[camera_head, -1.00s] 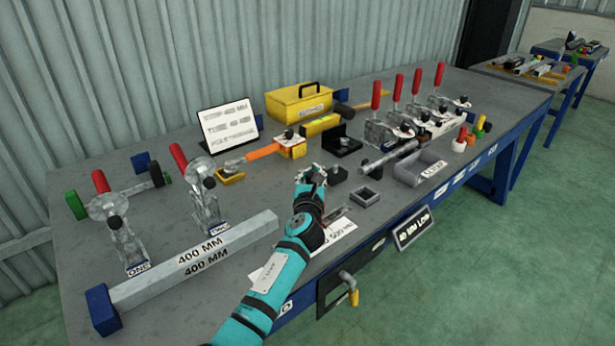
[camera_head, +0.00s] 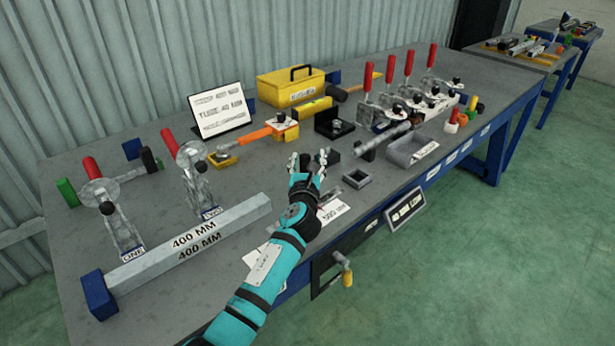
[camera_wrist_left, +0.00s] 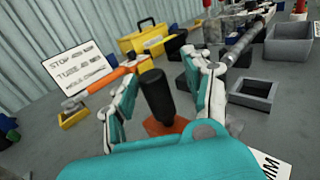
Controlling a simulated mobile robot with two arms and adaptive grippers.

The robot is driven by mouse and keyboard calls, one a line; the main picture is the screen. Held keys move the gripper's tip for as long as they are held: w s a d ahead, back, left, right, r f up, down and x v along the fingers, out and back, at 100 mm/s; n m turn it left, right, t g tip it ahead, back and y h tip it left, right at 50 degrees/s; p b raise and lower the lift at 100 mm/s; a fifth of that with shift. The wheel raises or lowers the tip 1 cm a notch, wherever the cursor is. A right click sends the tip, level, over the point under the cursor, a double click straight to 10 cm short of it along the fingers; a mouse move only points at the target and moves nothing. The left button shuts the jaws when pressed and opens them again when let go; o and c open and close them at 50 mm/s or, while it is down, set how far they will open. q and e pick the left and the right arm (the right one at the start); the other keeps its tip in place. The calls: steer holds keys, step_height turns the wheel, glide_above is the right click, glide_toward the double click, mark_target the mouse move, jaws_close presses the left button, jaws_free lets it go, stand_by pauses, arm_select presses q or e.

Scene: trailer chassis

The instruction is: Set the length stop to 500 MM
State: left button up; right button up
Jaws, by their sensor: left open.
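My left gripper (camera_head: 313,163) is open above the middle of the bench, near its front edge; in the left wrist view its two fingers (camera_wrist_left: 165,88) stand apart. Between them in that view is an upright black knob (camera_wrist_left: 157,95) on an orange base (camera_wrist_left: 166,127). The gripper is not closed on it, and I cannot tell whether the fingers touch it. A grey bar marked 400 MM (camera_head: 220,222) lies at the front left, with a blue block (camera_head: 98,294) at its near end. A white 500 MM card (camera_head: 334,211) lies beside my forearm. My right gripper is out of view.
Clamps with red handles (camera_head: 411,62) stand at the back right. A sign (camera_head: 220,113), a yellow toolbox (camera_head: 288,86), an orange-handled tool (camera_head: 256,135), a small square frame (camera_head: 357,179) and a grey tray (camera_head: 405,152) surround my gripper. Bare bench (camera_head: 245,180) lies left of it.

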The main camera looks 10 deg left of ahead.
arm_select(q)
steer(key=s+d, duration=0.1)
steer(key=s, duration=0.9)
steer(key=shift+s+d, duration=0.15)
steer(key=shift+d, duration=0.05)
